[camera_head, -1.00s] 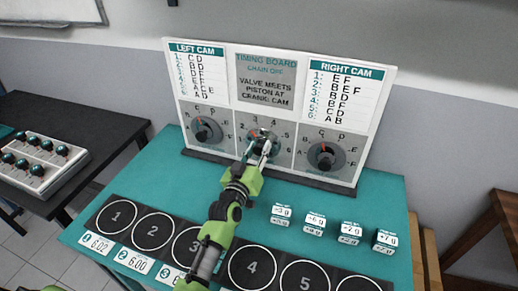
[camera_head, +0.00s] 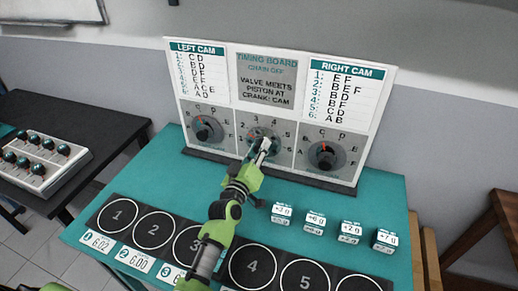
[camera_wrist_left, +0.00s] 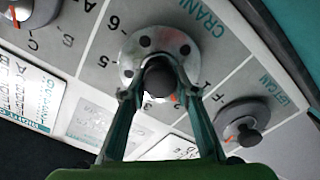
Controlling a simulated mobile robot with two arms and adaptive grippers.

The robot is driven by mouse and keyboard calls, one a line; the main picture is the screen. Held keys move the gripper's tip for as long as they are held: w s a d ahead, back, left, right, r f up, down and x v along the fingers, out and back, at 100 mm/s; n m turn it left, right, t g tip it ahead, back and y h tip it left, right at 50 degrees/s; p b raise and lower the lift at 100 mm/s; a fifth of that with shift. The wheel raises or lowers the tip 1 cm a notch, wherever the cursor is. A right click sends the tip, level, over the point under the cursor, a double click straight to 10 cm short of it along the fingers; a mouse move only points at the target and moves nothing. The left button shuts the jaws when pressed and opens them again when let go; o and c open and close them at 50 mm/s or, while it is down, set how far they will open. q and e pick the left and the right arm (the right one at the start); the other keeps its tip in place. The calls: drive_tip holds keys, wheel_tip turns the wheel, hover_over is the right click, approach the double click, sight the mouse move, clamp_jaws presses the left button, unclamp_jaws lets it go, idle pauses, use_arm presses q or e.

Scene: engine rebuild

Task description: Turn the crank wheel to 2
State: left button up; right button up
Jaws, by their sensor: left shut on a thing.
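The crank wheel (camera_head: 264,142) is the grey round wheel in the middle panel of the timing board (camera_head: 222,72), between two cam dials. In the left wrist view the wheel (camera_wrist_left: 160,50) has dark holes and a dark knob (camera_wrist_left: 158,80). My left gripper (camera_head: 265,145) reaches up to the wheel from the front. In the wrist view, its two fingers (camera_wrist_left: 157,92) are closed around the knob. A small red mark shows just below the knob near the number 2, partly hidden by a finger. My right gripper is not in view.
The left cam dial (camera_head: 207,130) and right cam dial (camera_head: 325,156) flank the wheel closely. Several small weight blocks (camera_head: 315,223) stand on the teal table (camera_head: 385,190). Numbered black discs (camera_head: 252,267) line its front. A control box (camera_head: 38,165) sits on a dark table at left.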

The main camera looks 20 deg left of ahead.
use_arm(q)
drive_tip(key=o, duration=1.1)
drive_tip(key=shift+s, duration=0.15)
drive_tip(key=s, duration=1.1)
drive_tip(key=shift+s+a, duration=0.2)
drive_tip(key=shift+s, duration=0.15)
